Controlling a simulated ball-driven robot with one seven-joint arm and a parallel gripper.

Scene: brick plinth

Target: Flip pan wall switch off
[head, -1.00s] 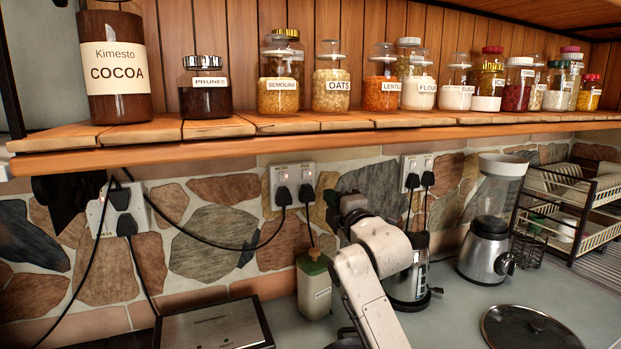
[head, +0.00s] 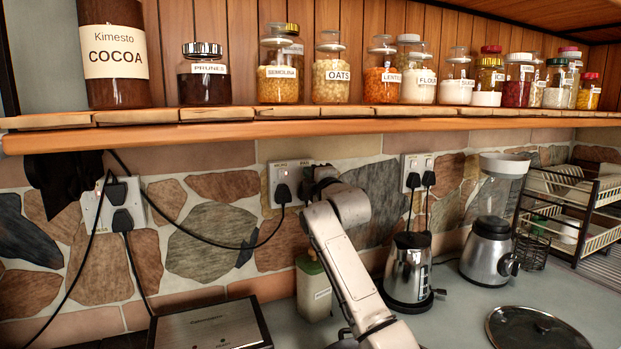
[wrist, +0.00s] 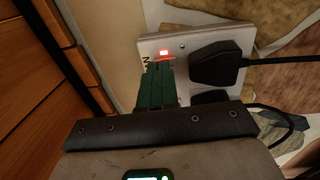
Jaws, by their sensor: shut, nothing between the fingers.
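The double wall socket plate (head: 277,171) is on the stone wall under the shelf. Its left plug (head: 282,195) shows in the head view, while my gripper (head: 318,178) hides its right half.
A black plug (wrist: 212,66) sits close beside my fingers. The wooden shelf (head: 250,132) with jars runs above. A soap bottle (head: 314,288), kettle (head: 402,270) and blender (head: 488,250) stand on the counter below. Another double socket (head: 415,165) is to the right.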

